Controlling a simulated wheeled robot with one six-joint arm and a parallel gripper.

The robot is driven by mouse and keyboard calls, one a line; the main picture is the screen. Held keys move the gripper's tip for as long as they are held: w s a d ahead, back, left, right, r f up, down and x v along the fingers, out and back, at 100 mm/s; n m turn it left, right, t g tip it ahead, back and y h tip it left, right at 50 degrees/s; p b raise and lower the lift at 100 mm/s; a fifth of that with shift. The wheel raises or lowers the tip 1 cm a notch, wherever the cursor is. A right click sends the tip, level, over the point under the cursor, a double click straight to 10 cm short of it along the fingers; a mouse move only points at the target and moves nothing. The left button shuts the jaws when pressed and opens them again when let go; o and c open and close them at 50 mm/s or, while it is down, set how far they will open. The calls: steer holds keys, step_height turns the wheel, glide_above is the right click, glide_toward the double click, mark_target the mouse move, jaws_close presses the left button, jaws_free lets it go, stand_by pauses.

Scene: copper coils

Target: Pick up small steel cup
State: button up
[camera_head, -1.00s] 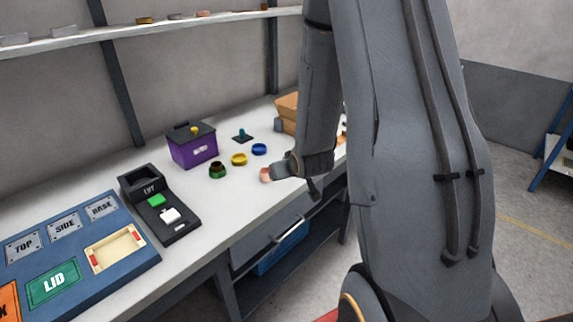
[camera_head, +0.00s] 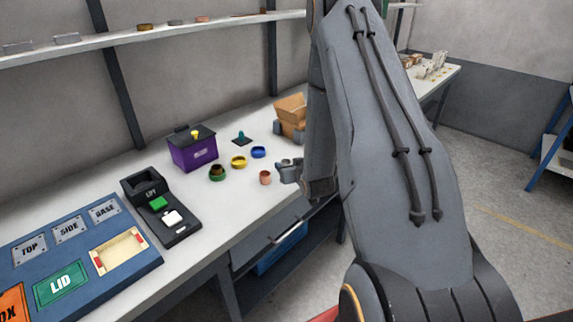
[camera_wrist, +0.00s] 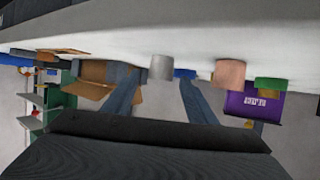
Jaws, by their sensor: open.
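The small steel cup (camera_wrist: 162,67) is a plain grey cylinder in the wrist view, which shows the bench upside down. It appears between the two fingers of my open gripper (camera_wrist: 158,80), near their tips. I cannot tell how far ahead of the tips it is. No contact is visible. In the head view my gripper (camera_head: 290,171) is low over the bench, just right of a copper cup (camera_head: 265,178). The steel cup cannot be told apart from the gripper there. The copper cup also shows right of the steel cup in the wrist view (camera_wrist: 229,73).
Green (camera_head: 217,173), yellow (camera_head: 239,162) and blue (camera_head: 259,152) rings stand left of my gripper. Behind are a purple box (camera_head: 193,152) and a cardboard box (camera_head: 291,112). A black device (camera_head: 180,230) and blue panel (camera_head: 70,240) lie at left. The bench's front edge is close.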

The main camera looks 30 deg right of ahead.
steer(key=shift+x, duration=0.9)
steer(key=c, duration=1.1)
steer(key=shift+r, duration=0.1)
steer(key=shift+c, duration=0.2)
